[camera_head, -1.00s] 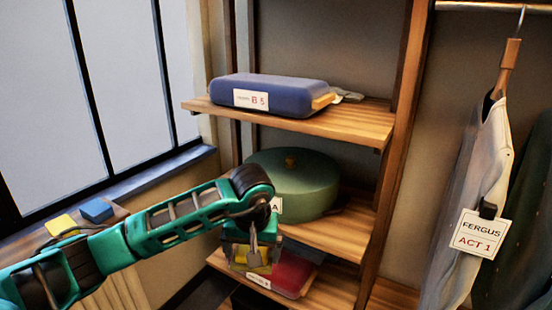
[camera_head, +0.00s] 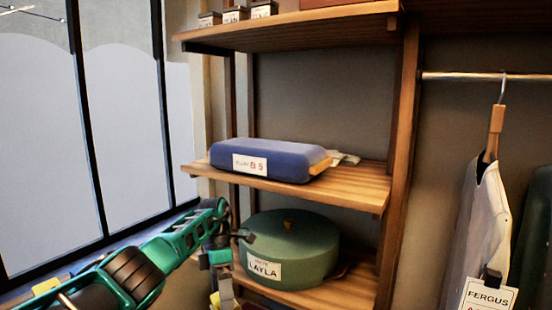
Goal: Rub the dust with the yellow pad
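My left gripper (camera_head: 222,275) points down in front of the lower shelf, beside the green round box. A yellow pad (camera_head: 215,299) shows at its fingers and looks held; the bottom edge of the picture cuts it off. A second yellow block (camera_head: 46,286) lies on the surface by the window at the lower left, partly behind my arm. I cannot make out any dust on the shelves. My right gripper is out of view.
A blue case (camera_head: 270,161) with a label lies on the middle shelf (camera_head: 350,187). The green round box (camera_head: 290,248), labelled LAYLA, stands on the shelf below. Small labelled boxes (camera_head: 235,14) stand on the top shelf. Clothes (camera_head: 478,225) hang from a rail at right.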

